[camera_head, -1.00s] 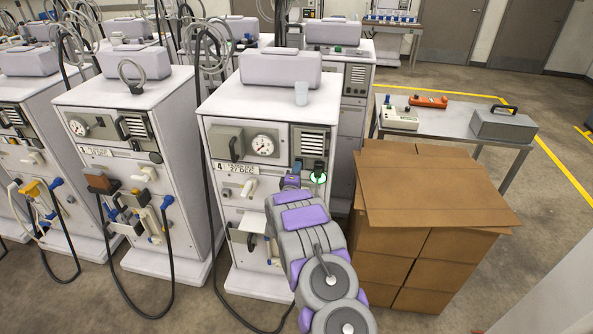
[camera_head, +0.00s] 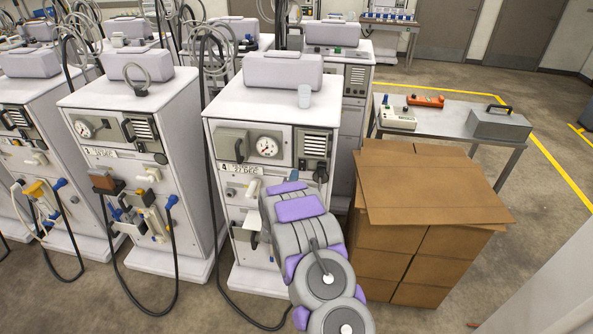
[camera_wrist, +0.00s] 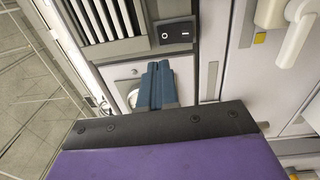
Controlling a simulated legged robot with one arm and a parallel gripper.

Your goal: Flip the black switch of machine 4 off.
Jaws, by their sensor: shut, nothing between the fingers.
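Machine 4 (camera_head: 222,205) is a white cabinet with a round gauge and a label reading 4 and 27 DEC in the head view. Its black switch (camera_wrist: 176,31) shows large in the wrist view, a rocker with a circle and a line mark, beside a slatted vent. I cannot tell which side is pressed in. My gripper (camera_wrist: 161,68) is shut and empty. In the wrist view its blue-grey fingertips are just below the switch, with a small gap showing. They partly cover a round pale part (camera_wrist: 132,96).
A stack of cardboard boxes (camera_head: 415,245) stands right of machine 4, close to my arm. A clear cup (camera_head: 304,96) stands on the machine top. Similar machines stand to the left and behind. A metal table (camera_head: 447,127) with devices is at the back right.

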